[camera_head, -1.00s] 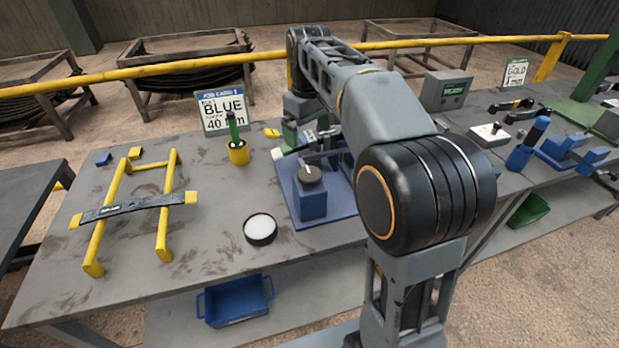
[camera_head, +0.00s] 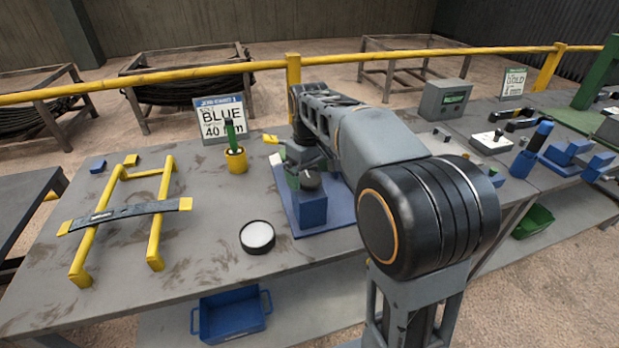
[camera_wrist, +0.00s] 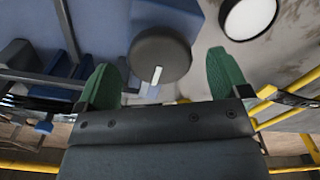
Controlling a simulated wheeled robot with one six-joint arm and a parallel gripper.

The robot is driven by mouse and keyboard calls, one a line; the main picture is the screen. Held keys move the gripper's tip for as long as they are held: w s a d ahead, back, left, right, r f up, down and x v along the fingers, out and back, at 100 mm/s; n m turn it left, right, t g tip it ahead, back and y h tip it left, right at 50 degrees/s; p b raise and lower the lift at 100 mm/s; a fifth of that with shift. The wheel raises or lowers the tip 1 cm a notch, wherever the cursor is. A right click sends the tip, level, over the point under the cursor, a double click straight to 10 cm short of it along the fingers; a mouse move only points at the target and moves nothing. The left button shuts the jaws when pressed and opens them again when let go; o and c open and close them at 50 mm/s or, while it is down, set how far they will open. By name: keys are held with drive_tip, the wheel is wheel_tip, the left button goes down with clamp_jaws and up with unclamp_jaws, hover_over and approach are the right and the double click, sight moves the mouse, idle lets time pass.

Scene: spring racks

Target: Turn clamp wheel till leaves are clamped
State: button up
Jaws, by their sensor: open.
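The clamp wheel is a dark round knob (camera_head: 309,181) on top of a blue block (camera_head: 313,211) on a blue base plate. In the wrist view the wheel (camera_wrist: 160,55) shows a white pointer mark. My gripper (camera_wrist: 163,78) has green fingertips and is open, one finger on each side of the wheel's near edge in that view. I cannot tell whether they touch it. In the head view my gripper (camera_head: 300,172) is just behind the wheel and partly hides the fixture. A dark leaf with yellow ends (camera_head: 125,212) lies across a yellow stand. Leaves inside the clamp are hidden.
A white-topped round black dish (camera_head: 257,237) stands left of the fixture's front. A yellow cup (camera_head: 236,160) with a green marker stands behind, by a BLUE 40 sign (camera_head: 223,118). A blue bin (camera_head: 231,316) is on the lower shelf.

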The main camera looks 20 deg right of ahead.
drive_tip(key=shift+f, duration=0.65)
drive_tip(key=c, duration=0.9)
